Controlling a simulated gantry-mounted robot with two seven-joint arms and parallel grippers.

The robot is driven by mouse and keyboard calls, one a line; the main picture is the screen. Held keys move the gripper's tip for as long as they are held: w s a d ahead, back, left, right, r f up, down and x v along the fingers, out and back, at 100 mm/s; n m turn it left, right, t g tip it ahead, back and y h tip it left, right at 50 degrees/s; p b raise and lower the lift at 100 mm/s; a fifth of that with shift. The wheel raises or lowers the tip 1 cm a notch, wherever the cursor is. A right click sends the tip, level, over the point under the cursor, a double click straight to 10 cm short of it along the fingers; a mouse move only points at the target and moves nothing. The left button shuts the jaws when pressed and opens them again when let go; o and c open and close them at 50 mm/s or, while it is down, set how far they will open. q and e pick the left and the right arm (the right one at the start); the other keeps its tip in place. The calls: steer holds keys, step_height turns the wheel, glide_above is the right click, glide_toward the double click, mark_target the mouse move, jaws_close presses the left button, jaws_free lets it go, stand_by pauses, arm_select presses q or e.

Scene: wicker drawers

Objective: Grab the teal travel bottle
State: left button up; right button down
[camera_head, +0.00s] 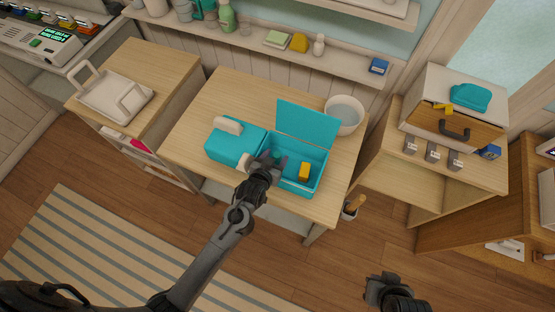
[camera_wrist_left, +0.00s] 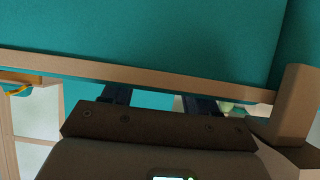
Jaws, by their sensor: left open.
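I cannot pick out the teal travel bottle for sure. A small dark teal patch shows at my left gripper (camera_head: 268,160), and I cannot tell whether it is the bottle. The left gripper is open, at the left end of the open teal box (camera_head: 310,178), and covers part of that end. In the left wrist view its two dark fingers (camera_wrist_left: 158,100) show in front of a tan edge and a large teal surface. A yellow block (camera_head: 304,171) sits inside the box. My right gripper (camera_head: 385,290) is low at the right, away from the table.
The box's raised lid (camera_head: 308,124) stands behind it. A closed teal case (camera_head: 236,145) with pale parts is to the left, and a white bowl (camera_head: 344,115) is at the back right. The wooden table (camera_head: 205,105) is clear at the back left. A green bottle (camera_head: 228,17) stands on the shelf.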

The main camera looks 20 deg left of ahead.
arm_select(q)
steer(key=shift+w+f, duration=0.3)
steer(key=shift+w, duration=0.1)
jaws_close()
steer(key=shift+r, duration=0.15)
